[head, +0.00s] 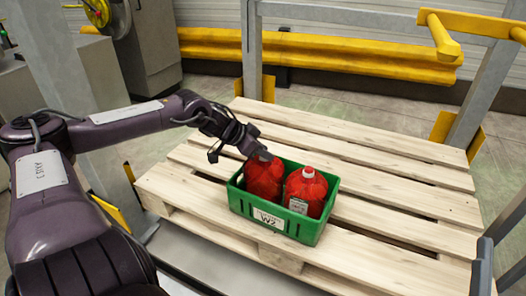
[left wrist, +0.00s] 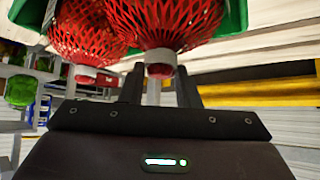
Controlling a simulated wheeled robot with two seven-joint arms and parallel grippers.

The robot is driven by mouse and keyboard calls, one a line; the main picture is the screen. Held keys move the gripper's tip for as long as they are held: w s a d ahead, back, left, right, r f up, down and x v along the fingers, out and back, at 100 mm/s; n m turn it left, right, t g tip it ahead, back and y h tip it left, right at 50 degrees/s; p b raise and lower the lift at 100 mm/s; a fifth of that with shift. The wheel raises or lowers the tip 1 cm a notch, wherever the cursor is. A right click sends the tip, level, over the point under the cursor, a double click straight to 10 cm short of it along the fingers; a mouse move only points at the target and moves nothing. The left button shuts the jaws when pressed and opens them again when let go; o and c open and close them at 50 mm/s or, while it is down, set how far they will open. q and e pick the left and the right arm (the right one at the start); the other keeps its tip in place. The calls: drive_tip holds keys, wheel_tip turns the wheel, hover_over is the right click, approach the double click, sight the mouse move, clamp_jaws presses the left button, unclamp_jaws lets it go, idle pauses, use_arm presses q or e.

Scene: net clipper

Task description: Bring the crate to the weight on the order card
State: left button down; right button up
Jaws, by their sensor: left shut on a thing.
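A green crate (head: 279,221) with a white label reading "W2" sits at the front of the wooden pallet. It holds two red net-covered, bottle-like items, a left one (head: 263,180) and a right one (head: 305,192). My left gripper (head: 240,147) is over the crate's back left, shut at the top of the left red item. In the left wrist view, the fingers of my left gripper (left wrist: 158,88) stand either side of the pale-tipped neck of a red netted item (left wrist: 160,25). I cannot see an order card.
The slatted pallet (head: 400,180) has bare room behind and right of the crate. Grey posts (head: 252,50) and a yellow barrier (head: 340,55) stand behind it. A grey cabinet with a round yellow-and-metal part (head: 105,15) is at the back left.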

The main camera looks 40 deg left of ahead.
drive_tip(key=shift+s+d+r+t, duration=0.1)
drive_tip(key=shift+s+r+t, duration=0.05)
drive_tip(key=shift+r+t, duration=0.2)
use_arm(q)
drive_tip(key=c, duration=1.1)
unclamp_jaws()
use_arm(e)
drive_tip(key=shift+s+r, duration=0.1)
drive_tip(key=shift+r, duration=0.1)
drive_tip(key=shift+r, duration=0.1)
